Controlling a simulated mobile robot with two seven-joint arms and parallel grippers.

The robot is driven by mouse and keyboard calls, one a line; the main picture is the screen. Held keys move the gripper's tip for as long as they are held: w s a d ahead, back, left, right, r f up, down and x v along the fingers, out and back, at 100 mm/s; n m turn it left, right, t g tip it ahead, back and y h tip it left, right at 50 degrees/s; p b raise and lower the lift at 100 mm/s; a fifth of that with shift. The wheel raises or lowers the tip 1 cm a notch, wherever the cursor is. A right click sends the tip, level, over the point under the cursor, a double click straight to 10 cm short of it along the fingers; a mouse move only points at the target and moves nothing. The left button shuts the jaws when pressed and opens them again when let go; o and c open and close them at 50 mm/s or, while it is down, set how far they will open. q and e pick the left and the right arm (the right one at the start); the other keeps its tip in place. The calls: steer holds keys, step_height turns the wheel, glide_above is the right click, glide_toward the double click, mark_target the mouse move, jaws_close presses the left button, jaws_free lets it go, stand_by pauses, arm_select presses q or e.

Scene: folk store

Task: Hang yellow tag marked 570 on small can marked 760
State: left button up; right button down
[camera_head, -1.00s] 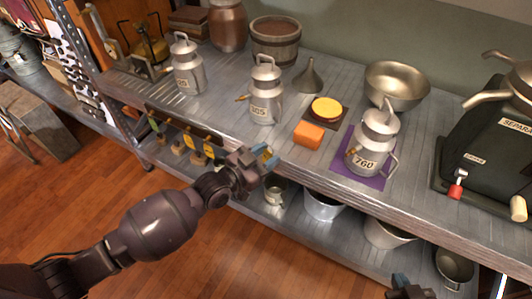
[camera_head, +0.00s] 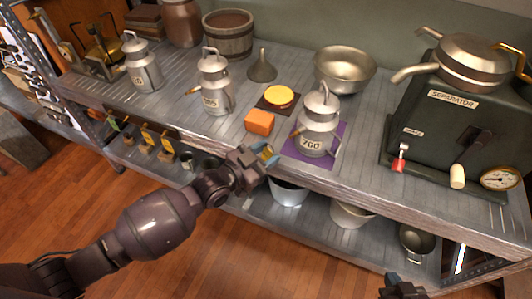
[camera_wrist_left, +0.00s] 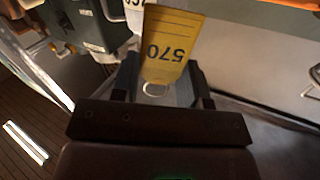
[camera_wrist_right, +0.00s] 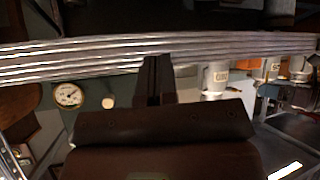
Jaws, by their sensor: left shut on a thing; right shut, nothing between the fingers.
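The yellow tag marked 570 (camera_wrist_left: 168,45) is held in my left gripper (camera_wrist_left: 158,90), which is shut on it; the number reads upside down in the left wrist view. In the head view my left gripper (camera_head: 262,160) is in front of the shelf edge, left of and apart from the small can. The small metal can marked 760 (camera_head: 318,128) stands upright on a purple mat (camera_head: 296,152) near the shelf's front edge. My right gripper (camera_head: 402,288) shows at the bottom of the head view, below the shelf front, and is shut and empty.
An orange block (camera_head: 260,122) and a yellow disc (camera_head: 279,96) on a dark square are left of the can. A can marked 305 (camera_head: 213,88) stands further left. A bowl (camera_head: 345,70) is behind, and a green separator (camera_head: 450,125) stands to the right.

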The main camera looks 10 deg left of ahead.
arm_select(q)
steer(key=shift+w+f, duration=0.1)
steer(key=shift+w, duration=0.05)
steer(key=shift+w+d, duration=0.1)
steer(key=shift+d, duration=0.05)
steer(key=shift+b+x, duration=1.2)
steer(key=shift+x, duration=1.85)
steer(key=shift+w+d+f, duration=0.15)
steer(key=shift+d+f, duration=0.1)
steer(key=shift+f, duration=0.05)
steer(key=o, duration=1)
